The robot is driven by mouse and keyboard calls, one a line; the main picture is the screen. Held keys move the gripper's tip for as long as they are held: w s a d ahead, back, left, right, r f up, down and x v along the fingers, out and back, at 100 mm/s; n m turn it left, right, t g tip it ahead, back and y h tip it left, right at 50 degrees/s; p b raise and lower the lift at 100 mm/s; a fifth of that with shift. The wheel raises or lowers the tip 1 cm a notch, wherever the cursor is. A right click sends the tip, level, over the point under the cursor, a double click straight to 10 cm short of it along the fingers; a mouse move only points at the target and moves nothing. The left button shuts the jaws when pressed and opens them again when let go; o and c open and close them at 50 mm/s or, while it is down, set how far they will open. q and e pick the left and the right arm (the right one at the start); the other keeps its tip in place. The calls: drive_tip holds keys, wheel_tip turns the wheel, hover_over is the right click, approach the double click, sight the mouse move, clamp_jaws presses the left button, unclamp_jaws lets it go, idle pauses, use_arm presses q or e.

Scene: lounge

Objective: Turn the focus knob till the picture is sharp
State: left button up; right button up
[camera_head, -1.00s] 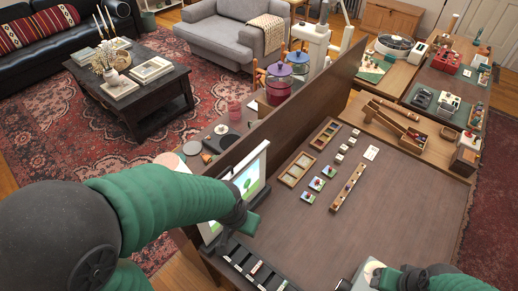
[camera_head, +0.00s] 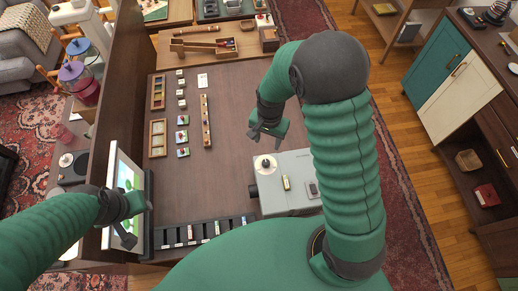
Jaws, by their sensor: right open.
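A grey projector box (camera_head: 300,201) stands on the brown table, with a dark lens on its left side. On its top are a round white disc with a small knob (camera_head: 265,163), a brass-coloured piece (camera_head: 286,184) and a dark panel. A white-framed screen (camera_head: 113,171) stands at the left, showing a picture with green shapes, partly hidden by my left arm. My right gripper (camera_head: 264,137) is open and empty, above and just beyond the disc, apart from it.
A dark slotted rack (camera_head: 205,232) lies along the near edge. Wooden trays (camera_head: 157,139) and small picture tiles lie at the table's left. A wooden rack (camera_head: 228,46) stands at the back. The table's middle is clear.

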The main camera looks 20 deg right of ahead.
drive_tip(key=f+m, duration=0.1)
drive_tip(key=p, duration=0.1)
hover_over(266, 162)
wheel_tip(266, 162, down, 5)
wheel_tip(266, 162, down, 11)
drive_tip(key=shift+r+p, duration=0.1)
drive_tip(key=shift+p, duration=1.15)
drive_tip(key=shift+f, duration=0.25)
use_arm(q)
drive_tip(key=v, duration=0.4)
drive_tip(key=shift+w+r, duration=0.3)
drive_tip(key=shift+r, duration=0.2)
use_arm(e)
drive_tip(key=shift+c, duration=0.4)
